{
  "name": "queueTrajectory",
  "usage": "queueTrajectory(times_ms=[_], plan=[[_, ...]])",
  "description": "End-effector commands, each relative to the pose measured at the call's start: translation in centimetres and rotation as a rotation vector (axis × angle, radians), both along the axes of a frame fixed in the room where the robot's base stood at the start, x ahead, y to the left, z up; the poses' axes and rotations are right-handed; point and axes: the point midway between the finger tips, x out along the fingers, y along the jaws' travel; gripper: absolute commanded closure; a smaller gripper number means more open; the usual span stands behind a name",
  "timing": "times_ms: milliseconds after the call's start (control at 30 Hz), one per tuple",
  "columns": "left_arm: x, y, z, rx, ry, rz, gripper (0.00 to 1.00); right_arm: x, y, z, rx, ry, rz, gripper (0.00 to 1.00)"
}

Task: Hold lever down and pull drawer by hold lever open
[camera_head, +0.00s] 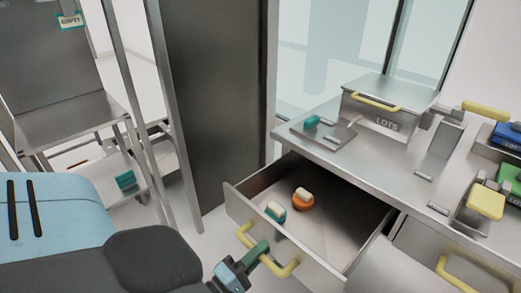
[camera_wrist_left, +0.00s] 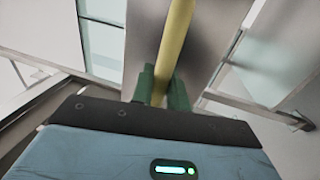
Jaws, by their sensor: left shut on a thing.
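The metal drawer (camera_head: 335,230) stands pulled out from under the steel counter, its inside in view. A yellow bar handle (camera_head: 243,236) is on its front. My left gripper (camera_head: 257,254), with green fingers, is at this handle in the head view. In the left wrist view, the yellow bar (camera_wrist_left: 176,40) runs between the two green fingers (camera_wrist_left: 162,88), which are shut on it. Inside the drawer lie a teal-and-white item (camera_head: 275,211) and an orange-and-white item (camera_head: 302,199). My right gripper does not show.
The counter holds a metal box marked LOTS (camera_head: 385,105), a yellow-ended lever (camera_head: 484,109), a yellow block (camera_head: 485,203), and blue (camera_head: 508,136) and green bins at right. Another yellow handle (camera_head: 455,275) is at lower right. A dark panel (camera_head: 212,100) stands left of the drawer.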

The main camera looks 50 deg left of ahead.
Motion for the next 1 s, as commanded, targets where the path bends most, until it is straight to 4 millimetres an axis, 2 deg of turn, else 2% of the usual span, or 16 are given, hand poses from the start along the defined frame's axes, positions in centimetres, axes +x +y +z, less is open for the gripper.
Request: queueTrajectory(times_ms=[67,100,200,233,567,1000], plan=[[0.0,0.0,0.0,0.0,0.0,0.0,1.0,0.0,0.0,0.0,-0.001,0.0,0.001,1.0],[0.0,0.0,0.0,0.0,0.001,0.0,0.79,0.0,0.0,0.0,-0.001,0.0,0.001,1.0],[0.0,0.0,0.0,0.0,0.001,0.0,0.66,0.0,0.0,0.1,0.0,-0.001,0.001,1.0],[0.0,0.0,0.0,0.0,0.001,0.0,0.64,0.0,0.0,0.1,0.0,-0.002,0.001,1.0],[-0.4,0.0,-0.2,0.001,0.002,-0.001,0.64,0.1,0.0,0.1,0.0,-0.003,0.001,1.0],[-6.5,0.0,-1.5,0.001,0.005,-0.001,0.64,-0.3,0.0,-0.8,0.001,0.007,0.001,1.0]])
